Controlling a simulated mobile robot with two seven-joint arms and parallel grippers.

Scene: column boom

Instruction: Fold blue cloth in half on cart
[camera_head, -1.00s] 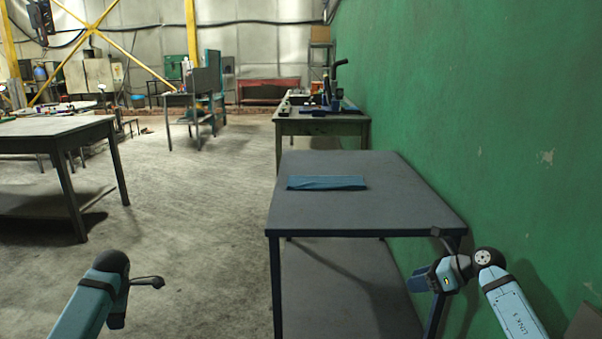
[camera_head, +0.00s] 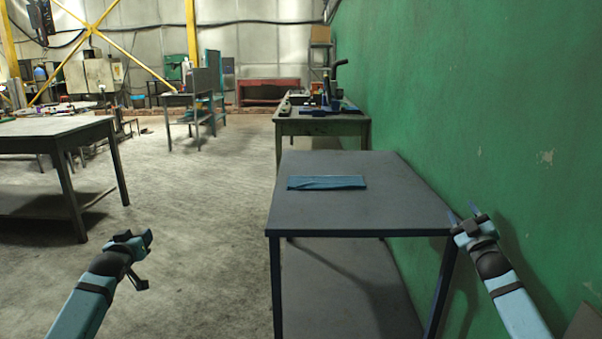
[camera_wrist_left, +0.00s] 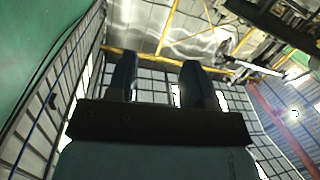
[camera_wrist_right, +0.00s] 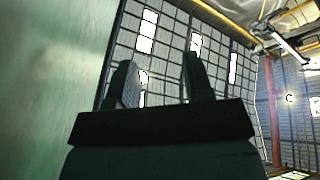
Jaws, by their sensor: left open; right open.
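The blue cloth (camera_head: 327,183) lies as a flat narrow strip on the grey cart top (camera_head: 350,215), left of its middle. No gripper touches it. My right gripper (camera_head: 464,212) is at the cart's near right corner, close to the green wall, open and empty. Its parted fingers show in the right wrist view (camera_wrist_right: 158,80) against walls and ceiling. My left gripper (camera_head: 138,238) is over the floor left of the cart, well apart from it. Its fingers are parted and empty in the left wrist view (camera_wrist_left: 160,80).
The green wall (camera_head: 470,120) runs close along the cart's right side. A cluttered workbench (camera_head: 320,125) stands behind the cart. Another table (camera_head: 50,130) stands at the left. The floor (camera_head: 200,220) between that table and the cart is clear.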

